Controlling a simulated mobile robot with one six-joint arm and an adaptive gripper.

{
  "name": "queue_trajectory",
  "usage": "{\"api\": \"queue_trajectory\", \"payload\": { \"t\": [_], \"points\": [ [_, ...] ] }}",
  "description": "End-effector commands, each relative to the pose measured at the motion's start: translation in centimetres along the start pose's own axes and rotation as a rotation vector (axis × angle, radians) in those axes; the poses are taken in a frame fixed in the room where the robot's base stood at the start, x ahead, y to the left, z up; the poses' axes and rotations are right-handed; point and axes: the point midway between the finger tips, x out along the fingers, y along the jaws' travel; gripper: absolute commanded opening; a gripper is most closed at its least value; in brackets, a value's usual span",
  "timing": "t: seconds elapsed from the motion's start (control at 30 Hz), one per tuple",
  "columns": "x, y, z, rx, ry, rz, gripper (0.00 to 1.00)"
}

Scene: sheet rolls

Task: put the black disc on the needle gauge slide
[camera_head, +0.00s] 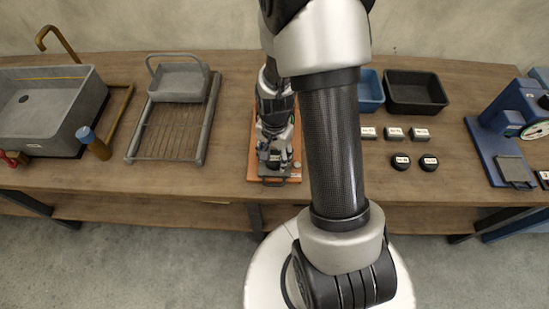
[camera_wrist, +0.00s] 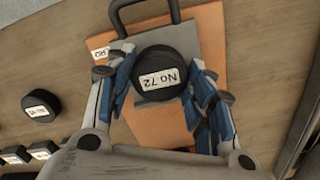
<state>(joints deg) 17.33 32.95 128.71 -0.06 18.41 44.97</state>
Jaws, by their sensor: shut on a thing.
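A black disc (camera_wrist: 158,66) with a white "No 72" label sits between the blue-padded fingers of my gripper (camera_wrist: 165,85), which is shut on it. In the wrist view it overlaps a grey plate (camera_wrist: 207,28) with a dark handle, on an orange base (camera_wrist: 238,65). I cannot tell whether the disc touches the plate. In the head view, my gripper (camera_head: 274,157) is over this orange base (camera_head: 291,179), and my arm hides much of it. A blue device (camera_head: 515,105) with a round dial and its own grey plate (camera_head: 514,169) stands at the far right. The pictures do not settle which plate is the needle gauge slide.
Two more labelled black discs (camera_head: 400,161) (camera_head: 428,162) and several small labelled blocks (camera_head: 394,133) lie right of the arm. Behind them are a blue bin (camera_head: 371,92) and a black bin (camera_head: 416,91). A rack (camera_head: 168,132) and a sink (camera_head: 45,112) stand left.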

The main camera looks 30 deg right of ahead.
Motion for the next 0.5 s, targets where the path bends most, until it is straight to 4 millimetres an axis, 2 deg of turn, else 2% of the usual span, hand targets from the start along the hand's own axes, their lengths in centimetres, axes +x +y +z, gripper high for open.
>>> {"api": "queue_trajectory", "payload": {
  "t": [0.03, 0.4, 0.43, 0.5],
  "points": [
    [0.62, -0.02, -0.02, 0.000, 0.000, 0.000, 0.24],
    [0.93, -0.05, -0.05, 0.000, 0.002, -0.001, 0.24],
    [0.95, -0.04, -0.04, 0.000, 0.001, -0.001, 0.49],
    [0.86, -0.04, -0.04, 0.000, 0.001, -0.001, 0.54]
  ]
}}
